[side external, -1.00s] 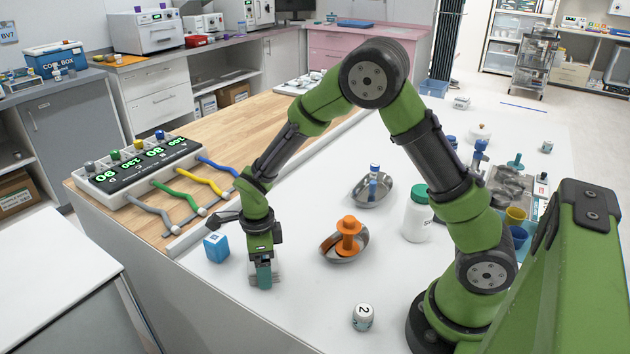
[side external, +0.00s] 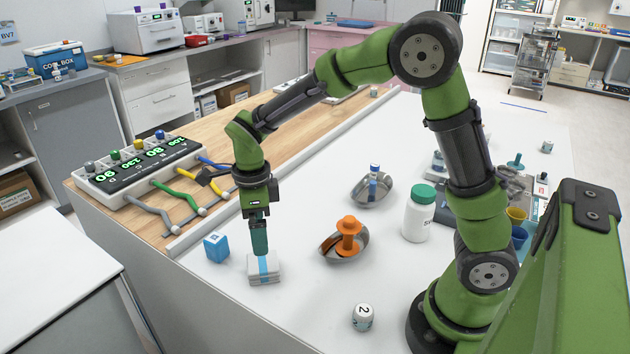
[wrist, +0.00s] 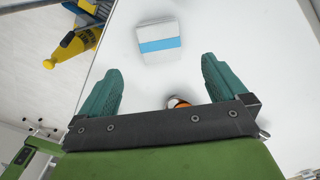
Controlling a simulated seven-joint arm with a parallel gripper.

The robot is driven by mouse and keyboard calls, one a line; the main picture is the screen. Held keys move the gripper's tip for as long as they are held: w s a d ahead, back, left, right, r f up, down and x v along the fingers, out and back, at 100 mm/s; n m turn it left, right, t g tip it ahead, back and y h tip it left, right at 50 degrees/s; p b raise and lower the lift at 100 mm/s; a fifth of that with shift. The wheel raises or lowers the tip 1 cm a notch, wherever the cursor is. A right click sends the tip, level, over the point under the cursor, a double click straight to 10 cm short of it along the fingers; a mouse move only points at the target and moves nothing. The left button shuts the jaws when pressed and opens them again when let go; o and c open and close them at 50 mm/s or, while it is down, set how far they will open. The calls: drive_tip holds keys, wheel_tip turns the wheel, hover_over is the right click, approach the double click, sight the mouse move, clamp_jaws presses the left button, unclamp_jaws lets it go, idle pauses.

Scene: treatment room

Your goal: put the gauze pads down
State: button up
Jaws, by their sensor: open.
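The gauze pads (side external: 264,271) are a white stack with a light blue band, lying flat on the white table. They also show in the wrist view (wrist: 158,47), ahead of the fingertips and clear of them. My gripper (side external: 260,250) is above the gauze pads in the side view, pointing down. In the wrist view its two teal fingers (wrist: 160,80) are spread wide with nothing between them.
A white jar numbered 2 (side external: 363,317) stands near the front. A white bottle with a green cap (side external: 418,213) stands further right.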

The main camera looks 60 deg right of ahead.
drive_tip(key=s+d+r+n+t+y, duration=0.1)
drive_tip(key=s+r+n+t, duration=0.2)
drive_tip(key=s+r+n, duration=0.3)
drive_tip(key=s+d+r+n+t+y, duration=0.1)
drive_tip(key=s+r+n+t, duration=0.3)
drive_tip(key=n, duration=1.3)
drive_tip(key=s+r, duration=0.3)
drive_tip(key=s, duration=0.3)
drive_tip(key=shift+d+r, duration=0.3)
drive_tip(key=shift+d, duration=0.05)
drive_tip(key=shift+d, duration=0.1)
